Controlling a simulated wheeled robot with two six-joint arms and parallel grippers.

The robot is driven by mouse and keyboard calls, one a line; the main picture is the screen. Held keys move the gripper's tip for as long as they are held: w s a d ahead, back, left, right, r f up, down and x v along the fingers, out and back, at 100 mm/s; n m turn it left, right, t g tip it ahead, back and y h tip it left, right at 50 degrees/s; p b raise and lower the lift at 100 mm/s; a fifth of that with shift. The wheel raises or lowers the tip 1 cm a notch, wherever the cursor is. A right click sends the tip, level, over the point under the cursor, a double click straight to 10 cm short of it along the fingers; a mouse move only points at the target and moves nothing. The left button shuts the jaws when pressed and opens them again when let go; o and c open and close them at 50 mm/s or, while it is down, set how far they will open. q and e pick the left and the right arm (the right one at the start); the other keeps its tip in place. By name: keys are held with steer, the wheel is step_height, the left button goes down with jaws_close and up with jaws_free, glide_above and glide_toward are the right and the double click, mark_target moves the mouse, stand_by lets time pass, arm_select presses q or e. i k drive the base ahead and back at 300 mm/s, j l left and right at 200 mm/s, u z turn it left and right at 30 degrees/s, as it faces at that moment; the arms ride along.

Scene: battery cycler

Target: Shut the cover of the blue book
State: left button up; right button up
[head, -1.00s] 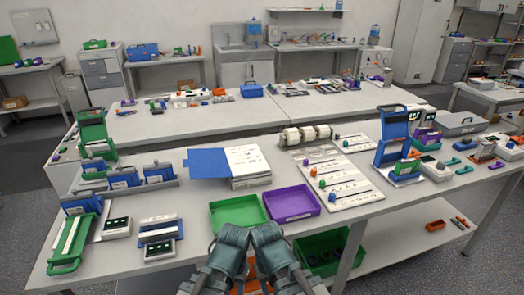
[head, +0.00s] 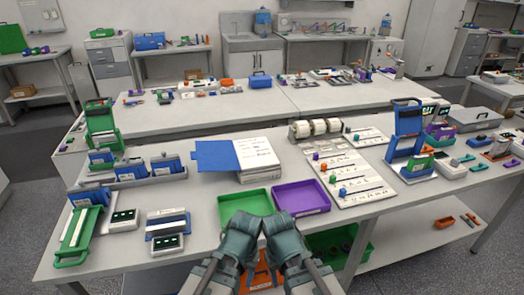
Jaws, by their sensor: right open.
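The blue book lies open on the near table, behind the trays. Its blue cover (head: 214,156) is spread out to the left, and its white printed pages (head: 256,153) lie to the right. My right gripper (head: 282,226) is open and well short of the book. My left gripper (head: 242,226) is beside it, also apart from the book; its fingers cannot be made out. Nothing covers the book.
A green tray (head: 225,222) and a purple tray (head: 321,208) lie between my arms and the book. White rolls on a holder (head: 294,139) stand right of the book. Blue binders in a rack (head: 122,183) stand to the left. Some bare table lies left of the green tray.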

mark_target(211, 156)
steer(key=k+j, duration=0.1)
steer(key=j, duration=0.35)
steer(key=k+j, duration=0.1)
steer(key=j, duration=0.4)
steer(key=k+j, duration=0.1)
steer(key=j, duration=0.35)
steer(key=z, duration=1.15)
steer(key=i+j, duration=0.05)
steer(key=j, duration=0.05)
